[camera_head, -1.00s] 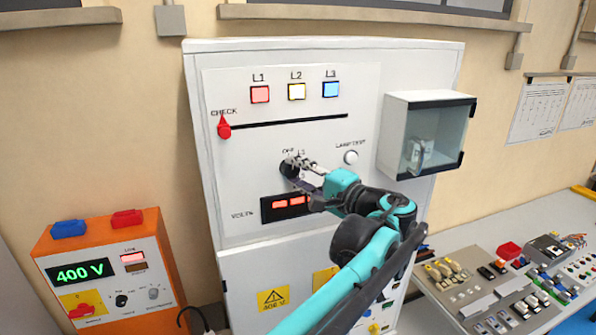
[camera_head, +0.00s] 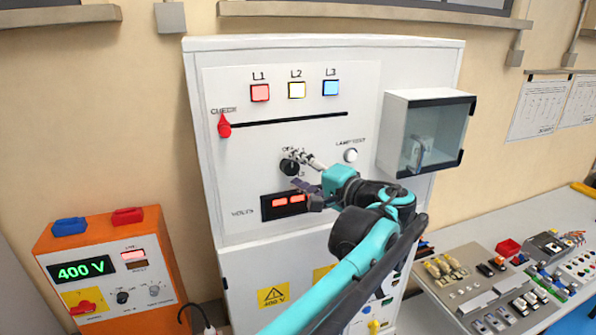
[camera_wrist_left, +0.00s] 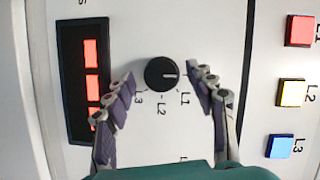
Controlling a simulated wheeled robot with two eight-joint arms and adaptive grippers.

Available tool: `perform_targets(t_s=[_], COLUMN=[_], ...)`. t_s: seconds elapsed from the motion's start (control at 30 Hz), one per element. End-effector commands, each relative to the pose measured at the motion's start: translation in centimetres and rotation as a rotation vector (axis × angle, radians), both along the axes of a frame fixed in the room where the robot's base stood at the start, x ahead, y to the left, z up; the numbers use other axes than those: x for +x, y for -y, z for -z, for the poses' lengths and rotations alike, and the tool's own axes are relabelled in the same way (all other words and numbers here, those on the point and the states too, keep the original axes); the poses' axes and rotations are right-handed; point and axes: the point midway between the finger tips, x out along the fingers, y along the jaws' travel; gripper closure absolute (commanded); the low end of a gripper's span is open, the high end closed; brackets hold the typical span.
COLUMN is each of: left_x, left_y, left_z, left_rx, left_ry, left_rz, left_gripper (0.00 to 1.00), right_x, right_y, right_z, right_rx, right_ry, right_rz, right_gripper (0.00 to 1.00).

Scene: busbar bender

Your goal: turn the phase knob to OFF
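The black phase knob (camera_head: 289,167) is on the white panel of the cabinet, under the small OFF label (camera_head: 288,149). In the left wrist view the knob (camera_wrist_left: 162,74) shows a white mark pointing right, which is upward on the panel. L1, L2 and L3 are printed around its lower side; the OFF print is not visible there, probably behind a finger. My left gripper (camera_head: 303,171) is in front of the knob. In the left wrist view its open fingers (camera_wrist_left: 161,76) stand either side of the knob with gaps. My right gripper is out of view.
Red VOLTS display (camera_head: 290,201) is just below the knob and the lamp test button (camera_head: 351,156) to its right. A glass-fronted box (camera_head: 427,135) juts out at right. A red CHECK slider (camera_head: 225,127) is at left. An orange 400 V unit (camera_head: 105,275) stands lower left.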

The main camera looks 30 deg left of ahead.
Motion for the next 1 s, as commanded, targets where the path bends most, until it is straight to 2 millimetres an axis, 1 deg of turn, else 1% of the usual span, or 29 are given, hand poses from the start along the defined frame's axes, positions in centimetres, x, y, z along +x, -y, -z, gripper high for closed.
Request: perform_targets(t_s=[0.23,0.37,0.47,0.7,0.8,0.9,1.0], left_x=[0.0,-0.3,-0.8,-2.4,-3.0,-3.4,-3.7], left_y=[0.1,1.0,2.6,7.7,9.3,10.5,11.2], left_z=[0.0,-0.1,-0.3,-0.7,-0.8,-0.9,-1.0], left_rx=[0.001,0.002,0.002,0.001,0.001,0.001,0.001], left_ry=[-0.001,0.000,0.000,0.000,0.000,-0.001,-0.001], left_rz=[0.001,0.002,0.004,0.005,0.004,0.002,0.002], left_gripper=[0.44,0.44,0.44,0.44,0.44,0.44,0.44], right_x=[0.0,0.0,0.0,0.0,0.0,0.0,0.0], right_y=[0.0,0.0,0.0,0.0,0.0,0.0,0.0], right_z=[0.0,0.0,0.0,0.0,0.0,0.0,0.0], right_rx=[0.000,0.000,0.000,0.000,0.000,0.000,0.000], right_ry=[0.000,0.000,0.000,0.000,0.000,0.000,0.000], right_rz=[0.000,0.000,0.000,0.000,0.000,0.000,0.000], right_gripper=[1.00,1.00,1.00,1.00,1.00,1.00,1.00])
